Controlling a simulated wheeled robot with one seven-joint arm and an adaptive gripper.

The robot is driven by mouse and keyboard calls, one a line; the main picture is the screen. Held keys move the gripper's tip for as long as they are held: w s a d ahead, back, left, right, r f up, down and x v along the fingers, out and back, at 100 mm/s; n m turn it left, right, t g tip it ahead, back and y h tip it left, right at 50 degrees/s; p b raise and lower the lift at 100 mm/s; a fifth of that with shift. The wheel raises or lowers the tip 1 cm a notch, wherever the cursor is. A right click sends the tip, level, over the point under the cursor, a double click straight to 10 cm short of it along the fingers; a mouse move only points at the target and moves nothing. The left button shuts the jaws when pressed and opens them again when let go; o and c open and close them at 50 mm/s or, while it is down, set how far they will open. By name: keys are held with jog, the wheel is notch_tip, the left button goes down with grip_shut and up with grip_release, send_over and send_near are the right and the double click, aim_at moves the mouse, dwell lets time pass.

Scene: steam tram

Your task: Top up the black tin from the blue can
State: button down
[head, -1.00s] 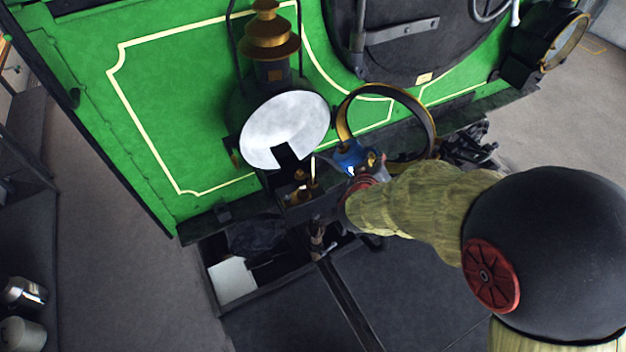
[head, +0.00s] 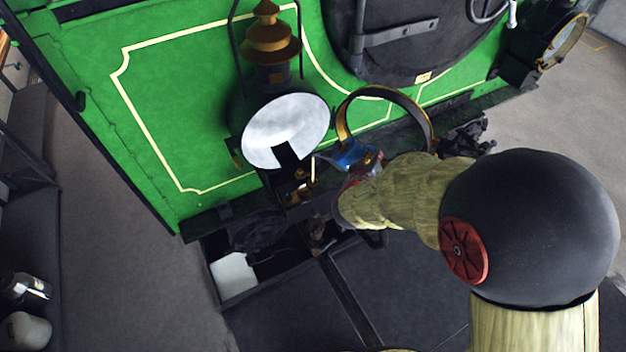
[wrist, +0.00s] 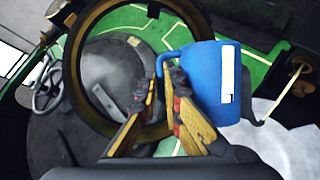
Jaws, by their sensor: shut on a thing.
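The blue can (head: 350,153) is in my gripper, in front of the brass-rimmed ring. In the wrist view the blue can (wrist: 215,85) fills the middle, with a white label and a dark spout at its right. My gripper (wrist: 172,90) is shut on its handle side; the exact grip is partly hidden. A small dark tin-like part with brass fittings (head: 298,192) stands left of the can, below the white reflector; I take it for the black tin. Its opening is too small to make out.
A brass-rimmed ring (head: 428,118) stands just behind the can. A white round reflector (head: 285,118) and a brass-topped lamp (head: 268,45) are to the left. The green tram front (head: 190,100) rises behind. An open dark compartment (head: 262,285) lies below.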

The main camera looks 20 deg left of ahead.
dwell(0.6)
jog(key=shift+d+f+b, duration=0.2)
jog(key=shift+f+b, duration=0.25)
jog(key=shift+b, duration=0.2)
dwell(0.6)
jog(key=f+m+b, duration=0.1)
jog(key=b, duration=0.2)
jog(key=f+y+b, duration=0.1)
jog(key=f+b, duration=0.1)
jog(key=b, duration=0.1)
jog(key=d+f+m+y+b, duration=0.1)
jog(key=f+b, duration=0.1)
jog(key=b, duration=0.2)
jog(key=shift+w+m+g, duration=0.1)
jog(key=shift+m+g, duration=0.2)
jog(key=shift+f, duration=0.1)
